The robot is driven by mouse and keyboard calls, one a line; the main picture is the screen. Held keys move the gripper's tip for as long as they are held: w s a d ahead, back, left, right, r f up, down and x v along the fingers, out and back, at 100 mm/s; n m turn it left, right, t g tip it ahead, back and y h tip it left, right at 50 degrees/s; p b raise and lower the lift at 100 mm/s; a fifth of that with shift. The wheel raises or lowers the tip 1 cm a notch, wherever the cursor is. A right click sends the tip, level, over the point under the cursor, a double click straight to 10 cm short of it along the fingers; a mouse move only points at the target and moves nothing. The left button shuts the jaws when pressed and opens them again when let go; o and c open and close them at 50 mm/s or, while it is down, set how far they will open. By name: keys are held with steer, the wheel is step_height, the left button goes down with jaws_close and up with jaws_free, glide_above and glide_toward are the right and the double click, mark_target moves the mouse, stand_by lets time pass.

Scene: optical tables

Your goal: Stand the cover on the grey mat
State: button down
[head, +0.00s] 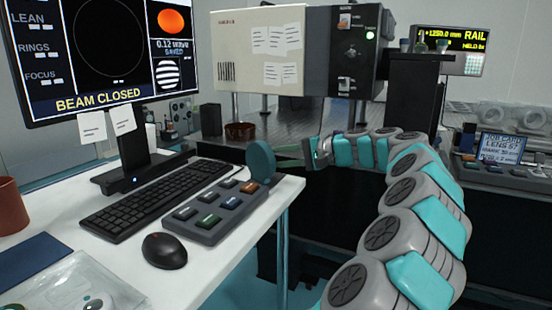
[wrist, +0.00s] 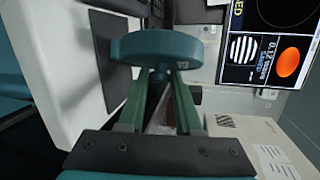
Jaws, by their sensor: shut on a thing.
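The cover is a teal disc with a short stem, seen in the head view (head: 262,167) and the wrist view (wrist: 155,46). My gripper (wrist: 161,78) is shut on its stem, and the disc stands out beyond the fingertips. In the head view my gripper (head: 280,160) holds the cover in the air near the right edge of the white desk, behind the button pad. I cannot make out the grey mat for certain. A flat dark panel (wrist: 112,62) lies on a white surface in the wrist view; I cannot tell whether it is the mat.
The white desk (head: 262,214) carries a button pad (head: 207,220), a keyboard (head: 150,198), a mouse (head: 164,250), a monitor (head: 100,50) and a dark blue mat (head: 34,260). A brown cup (head: 10,205) stands at left. An optical table (head: 290,118) with a large box (head: 262,50) stands behind.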

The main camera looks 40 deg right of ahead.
steer(key=shift+f, duration=0.1)
steer(key=c, duration=0.6)
jaws_free()
steer(key=shift+s+d+r, duration=0.15)
steer(key=shift+r, duration=0.05)
steer(key=v, duration=1.1)
steer(key=shift+s, duration=0.25)
